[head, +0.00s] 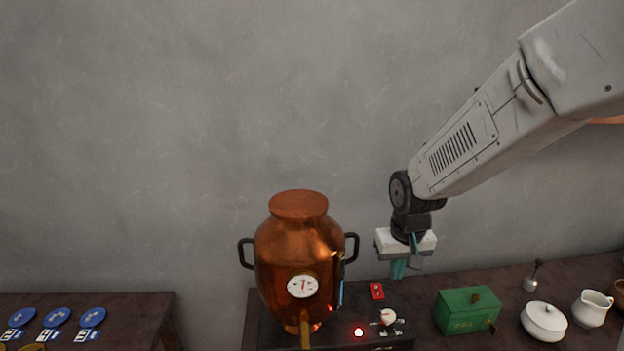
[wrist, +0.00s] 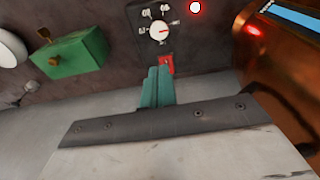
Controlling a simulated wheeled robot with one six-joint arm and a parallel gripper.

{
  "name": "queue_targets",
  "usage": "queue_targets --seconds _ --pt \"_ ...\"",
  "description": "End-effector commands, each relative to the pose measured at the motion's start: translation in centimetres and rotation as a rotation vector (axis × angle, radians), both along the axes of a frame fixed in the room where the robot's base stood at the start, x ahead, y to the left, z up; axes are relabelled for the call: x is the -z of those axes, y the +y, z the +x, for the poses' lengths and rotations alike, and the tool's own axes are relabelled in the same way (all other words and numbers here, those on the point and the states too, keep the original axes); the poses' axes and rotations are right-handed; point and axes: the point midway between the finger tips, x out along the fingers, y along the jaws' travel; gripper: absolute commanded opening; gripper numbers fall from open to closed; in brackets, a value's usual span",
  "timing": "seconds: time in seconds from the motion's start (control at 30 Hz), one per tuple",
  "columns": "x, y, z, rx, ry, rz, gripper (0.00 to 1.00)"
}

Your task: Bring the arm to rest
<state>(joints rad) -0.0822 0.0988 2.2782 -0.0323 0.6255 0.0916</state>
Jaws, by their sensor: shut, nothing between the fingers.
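My gripper (head: 398,268) hangs from the arm with its teal fingers pointing down, above the back of the dark table and to the right of the copper urn. The fingers are shut together with nothing between them. In the wrist view the closed fingers (wrist: 155,88) show in front of a small red switch (wrist: 167,64) on the control panel. The red switch (head: 377,291) also shows in the head view, below and left of the fingertips. I cannot tell the exact height of the fingertips above the table.
The copper urn (head: 298,240) with black handles and a dial stands left of my gripper. A panel holds a white knob (head: 388,317) and a lit red button (head: 358,332). Blue discs (head: 57,317) lie far left.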

Motion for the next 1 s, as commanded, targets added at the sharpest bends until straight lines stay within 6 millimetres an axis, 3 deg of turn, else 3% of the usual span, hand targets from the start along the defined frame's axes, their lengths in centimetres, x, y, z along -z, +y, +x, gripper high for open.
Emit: queue_targets --seconds 0.07,0.2,0.6,0.8,1.0 --pt "-0.2 -0.2 -2.6 -0.01 0.073 -0.007 0.0" --pt "-2.8 -0.9 -7.4 -0.017 0.149 -0.012 0.0" --pt "-10.1 -2.5 -19.6 -0.013 0.192 -0.003 0.0" --pt "-12.3 -3.0 -23.9 -0.002 0.134 0.004 0.0" --pt "-13.6 -3.2 -25.3 0.013 0.049 0.006 0.0"
